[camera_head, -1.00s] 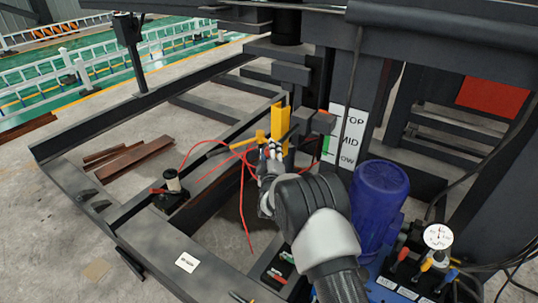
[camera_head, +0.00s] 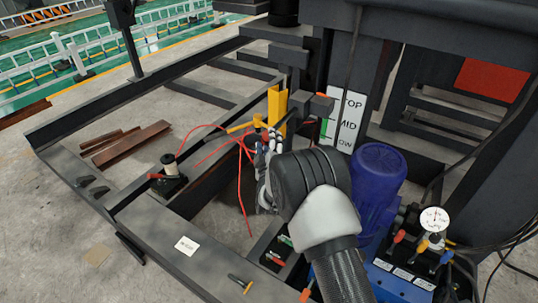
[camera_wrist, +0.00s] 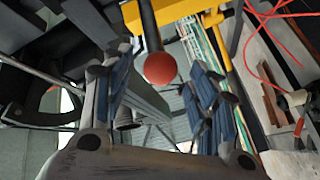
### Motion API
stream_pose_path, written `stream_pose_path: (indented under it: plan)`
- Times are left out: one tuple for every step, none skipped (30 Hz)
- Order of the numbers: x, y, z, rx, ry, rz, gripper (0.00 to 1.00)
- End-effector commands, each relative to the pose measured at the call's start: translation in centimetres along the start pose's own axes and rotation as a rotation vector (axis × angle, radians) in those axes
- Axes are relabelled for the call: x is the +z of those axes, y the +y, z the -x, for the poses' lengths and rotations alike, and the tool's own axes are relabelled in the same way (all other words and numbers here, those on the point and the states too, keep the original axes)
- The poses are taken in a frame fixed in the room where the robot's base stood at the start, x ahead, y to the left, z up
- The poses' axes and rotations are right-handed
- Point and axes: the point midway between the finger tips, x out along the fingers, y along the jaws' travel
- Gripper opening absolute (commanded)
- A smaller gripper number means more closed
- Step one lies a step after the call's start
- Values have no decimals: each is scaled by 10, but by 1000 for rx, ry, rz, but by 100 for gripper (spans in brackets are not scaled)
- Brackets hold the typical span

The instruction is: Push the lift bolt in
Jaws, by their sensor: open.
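A dark rod ending in a red ball knob (camera_wrist: 160,68) shows in the wrist view; it may be the lift bolt, but I cannot be sure. It comes down from the top edge and lies between my open fingers, with no clear contact. My gripper (camera_wrist: 165,92) is open, with a blue-grey finger on each side. In the head view my gripper (camera_head: 270,145) is beside the yellow upright (camera_head: 277,108) and the yellow bar (camera_head: 241,127), partly hidden by my arm. In that view, I cannot make out the ball knob clearly.
A blue motor (camera_head: 378,177) stands close right of my arm. A control panel with levers and a gauge (camera_head: 434,219) is at lower right. Red hoses (camera_head: 205,156) loop left of my gripper. Dark frame beams (camera_head: 150,92) surround an open floor area. A TOP/MID/LOW sign (camera_head: 347,112) stands behind.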

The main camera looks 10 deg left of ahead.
Motion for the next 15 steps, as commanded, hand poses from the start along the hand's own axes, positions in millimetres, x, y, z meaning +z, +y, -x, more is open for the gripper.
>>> stream_pose_path:
  plan:
    - [0,0,12,-3,-1,1,54]
    - [0,0,18,-3,0,0,54]
    - [0,0,26,-3,-1,0,54]
    - [0,0,32,-3,-1,0,54]
    - [0,0,38,-3,-1,0,54]
    - [0,0,45,-2,-1,0,54]
    - [0,0,50,-2,0,1,54]
    - [0,0,54,-2,0,1,54]
    - [0,-1,60,-3,0,0,54]
    - [0,-1,64,-2,0,0,54]
    - [0,0,66,-2,0,0,54]
    - [0,0,70,-2,0,-1,54]
    - [0,0,72,-1,0,-1,54]
    - [0,0,73,0,1,-1,54]
    - [0,0,75,0,1,-1,54]
